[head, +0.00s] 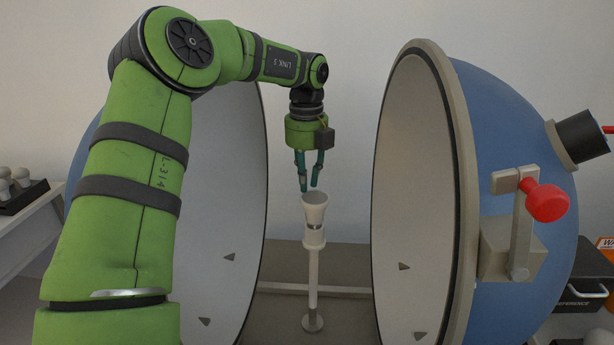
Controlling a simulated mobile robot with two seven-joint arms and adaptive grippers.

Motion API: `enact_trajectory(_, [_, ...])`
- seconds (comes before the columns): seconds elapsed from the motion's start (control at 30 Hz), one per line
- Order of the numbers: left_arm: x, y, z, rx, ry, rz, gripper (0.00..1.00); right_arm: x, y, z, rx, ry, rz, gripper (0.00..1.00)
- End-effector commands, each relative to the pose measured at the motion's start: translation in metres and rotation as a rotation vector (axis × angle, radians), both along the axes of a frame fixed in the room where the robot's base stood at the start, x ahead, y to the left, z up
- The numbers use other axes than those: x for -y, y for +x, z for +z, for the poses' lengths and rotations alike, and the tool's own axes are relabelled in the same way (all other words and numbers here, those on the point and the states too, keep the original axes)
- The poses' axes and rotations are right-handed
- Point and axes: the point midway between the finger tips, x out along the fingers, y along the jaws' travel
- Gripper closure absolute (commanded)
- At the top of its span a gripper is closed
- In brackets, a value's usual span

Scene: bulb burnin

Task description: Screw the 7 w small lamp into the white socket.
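A white, cone-shaped lamp (315,212) stands upright, wide end up, on top of a thin post between the two halves of an open sphere. A silvery band, seemingly its metal cap, shows below it, just above the white socket (314,243). How deep the cap sits in the socket cannot be told, nor can the lamp's wattage be read. My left gripper (309,188) points down just above the lamp's wide top. Its teal fingers are apart with nothing between them. My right gripper is out of view.
The blue sphere halves, pale inside, stand close on both sides; the right half's rim (462,200) and red-knobbed latch (547,202) jut out. A black rack (28,198) with several white bulbs is at far left. A black case (588,297) sits at far right.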

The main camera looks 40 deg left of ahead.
Motion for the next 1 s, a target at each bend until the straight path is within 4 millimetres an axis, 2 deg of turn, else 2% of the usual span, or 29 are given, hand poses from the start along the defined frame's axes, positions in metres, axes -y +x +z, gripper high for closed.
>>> enact_trajectory(0.27, [-0.001,-0.001,-0.005,-0.006,0.000,-0.008,1.00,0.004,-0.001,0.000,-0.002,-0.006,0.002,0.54])
enact_trajectory(0.37, [0.003,-0.001,-0.003,-0.007,-0.001,-0.110,1.00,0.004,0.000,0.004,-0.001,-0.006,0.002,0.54])
enact_trajectory(1.0, [0.052,0.003,-0.005,-0.013,-0.003,-1.375,1.00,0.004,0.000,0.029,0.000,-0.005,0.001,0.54])
